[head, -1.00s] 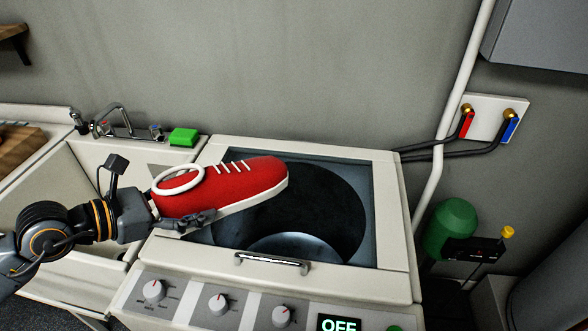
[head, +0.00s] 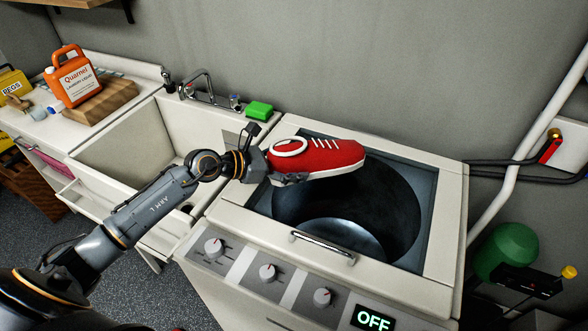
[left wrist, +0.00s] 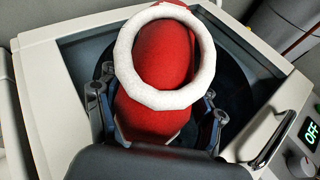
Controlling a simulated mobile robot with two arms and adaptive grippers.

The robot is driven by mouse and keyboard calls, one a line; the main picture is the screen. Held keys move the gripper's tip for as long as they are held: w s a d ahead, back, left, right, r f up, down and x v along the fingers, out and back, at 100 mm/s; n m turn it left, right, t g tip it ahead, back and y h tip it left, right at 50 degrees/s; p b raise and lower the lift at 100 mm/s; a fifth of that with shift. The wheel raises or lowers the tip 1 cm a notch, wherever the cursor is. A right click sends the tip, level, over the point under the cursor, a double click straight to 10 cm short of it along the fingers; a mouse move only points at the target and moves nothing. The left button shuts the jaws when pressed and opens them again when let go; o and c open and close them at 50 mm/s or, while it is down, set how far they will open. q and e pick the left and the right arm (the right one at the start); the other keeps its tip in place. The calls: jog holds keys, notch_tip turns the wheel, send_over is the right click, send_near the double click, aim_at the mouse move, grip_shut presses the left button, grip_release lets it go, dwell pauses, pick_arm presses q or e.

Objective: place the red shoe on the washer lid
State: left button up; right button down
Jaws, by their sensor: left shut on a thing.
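The red shoe (head: 325,156), with white laces, a white sole and a white collar ring, is in my left gripper (head: 270,172). The gripper is shut on its heel end and holds it sole down, toe to the right, over the back left part of the washer lid (head: 440,225). The lid has a dark see-through panel with the drum showing below, and a metal handle. I cannot tell how wide the gap under the sole is. In the left wrist view, the fingers flank the shoe (left wrist: 160,118), above the lid (left wrist: 52,125). My right gripper is not in view.
A sink (head: 130,140) with a faucet (head: 205,88) adjoins the washer's left side. A green block (head: 259,109) sits behind it. An orange jug (head: 72,78) and wooden board (head: 102,101) are on the far left counter. Knobs (head: 267,272) line the washer's front. A pipe (head: 510,165) rises at right.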

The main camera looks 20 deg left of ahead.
pick_arm(q)
jog(key=shift+w+f, duration=0.55)
notch_tip(320, 180, down, 2)
jog(key=shift+f+p, duration=0.1)
jog(key=shift+p, duration=0.45)
jog(key=shift+f, duration=0.65)
jog(key=o, duration=1.4)
jog(key=shift+c, duration=0.2)
